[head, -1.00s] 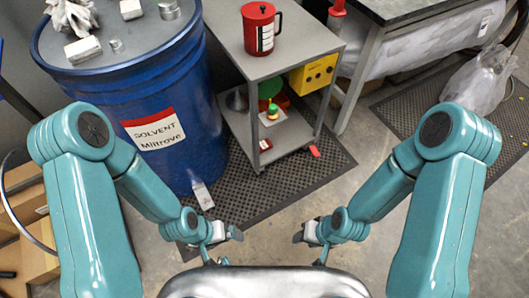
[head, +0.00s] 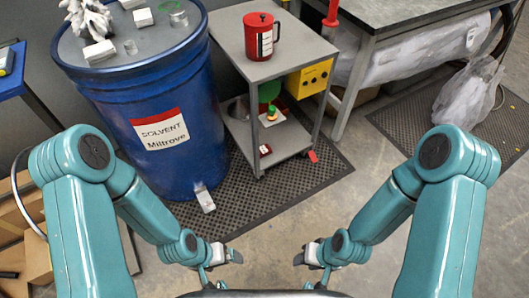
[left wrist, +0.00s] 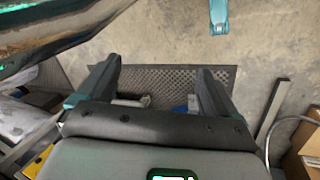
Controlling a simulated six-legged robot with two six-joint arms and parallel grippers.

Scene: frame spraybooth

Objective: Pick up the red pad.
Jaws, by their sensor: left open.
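I cannot single out the red pad with certainty. A small red-and-white item (head: 265,150) lies on the cart's lower shelf near its front corner. Another red patch, partly hidden, shows behind the green object (head: 270,91) on that cart. My left gripper (head: 236,257) is in front of and below the cart, empty, over the floor. In the left wrist view its two dark fingers (left wrist: 158,80) stand wide apart with nothing between them. My right gripper (head: 298,259) is to its right, also away from the cart; its jaws are too small to read.
A grey two-shelf cart (head: 286,52) carries a red mug (head: 261,37) and a yellow box (head: 309,79). A blue solvent drum (head: 150,100) stands left of it. A dark mat (head: 270,190) lies beneath. A workbench (head: 400,12) stands at right. Floor ahead is clear.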

